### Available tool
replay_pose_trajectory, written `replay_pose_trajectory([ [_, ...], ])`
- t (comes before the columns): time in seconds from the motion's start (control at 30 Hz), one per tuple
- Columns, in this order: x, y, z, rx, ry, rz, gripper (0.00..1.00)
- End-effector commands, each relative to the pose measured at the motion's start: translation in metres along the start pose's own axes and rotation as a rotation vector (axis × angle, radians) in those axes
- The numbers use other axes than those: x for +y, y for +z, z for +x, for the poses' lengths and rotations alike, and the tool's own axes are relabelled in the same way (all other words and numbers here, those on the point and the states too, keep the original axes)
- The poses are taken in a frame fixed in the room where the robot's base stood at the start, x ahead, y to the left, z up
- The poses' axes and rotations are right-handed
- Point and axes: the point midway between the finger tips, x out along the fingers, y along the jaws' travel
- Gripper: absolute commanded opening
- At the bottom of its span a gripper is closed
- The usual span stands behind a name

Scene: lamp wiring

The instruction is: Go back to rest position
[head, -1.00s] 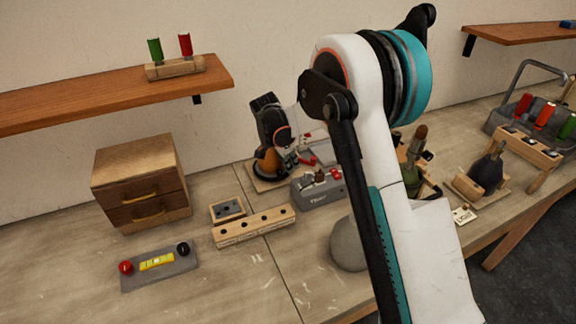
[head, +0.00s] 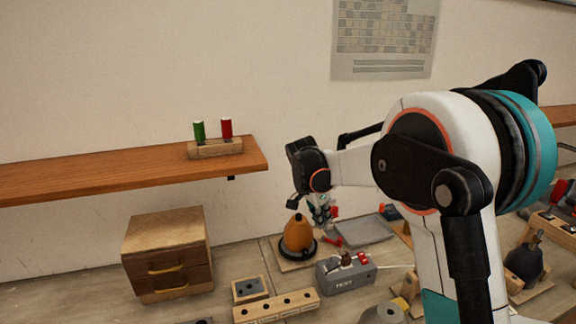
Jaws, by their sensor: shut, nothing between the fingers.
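My gripper (head: 323,212) is shut and empty, its fingers pointing down. It hangs above the workbench, just right of an orange rounded object on a black base (head: 297,238). I cannot tell whether it touches that object. My white, black and teal arm fills the right side of the head view and hides part of the bench behind it.
A grey box marked TEST (head: 346,273) stands below and right of my gripper. A grey tray (head: 362,232) lies behind it. A wooden drawer box (head: 168,255) stands left.

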Motion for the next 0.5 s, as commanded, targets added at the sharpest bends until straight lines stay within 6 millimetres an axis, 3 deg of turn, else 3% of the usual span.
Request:
replay_pose_trajectory([
  [0.2,0.052,-0.007,-0.046,-0.016,-0.081,-0.161,0.0],
  [0.5,0.129,-0.001,-0.091,-0.005,-0.198,-0.383,0.0],
])
